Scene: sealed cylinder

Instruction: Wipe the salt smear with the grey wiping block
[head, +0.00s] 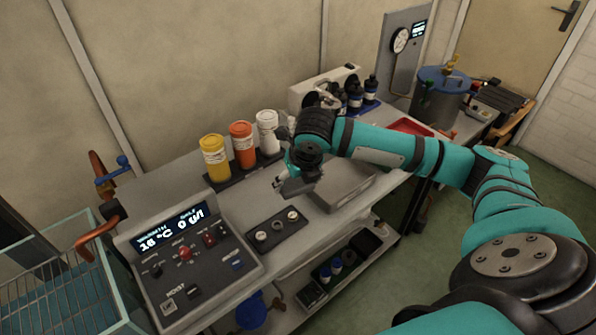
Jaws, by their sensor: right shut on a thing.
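My right gripper (282,181) reaches over the bench from the right and points down at the middle of the worktop. It is shut on a small grey thing, which looks like the grey wiping block (293,187); the wrist and fingers hide much of it. It is low over the worktop, but I cannot tell if it touches. I cannot make out the salt smear on the grey worktop (238,207). My left gripper is not in view.
Yellow (215,160), orange (242,146) and white (267,133) jars stand in a rack behind the gripper. A control panel (190,255) is at front left, a small dark tray (277,230) in front. A grey box (340,186) lies right, under my arm.

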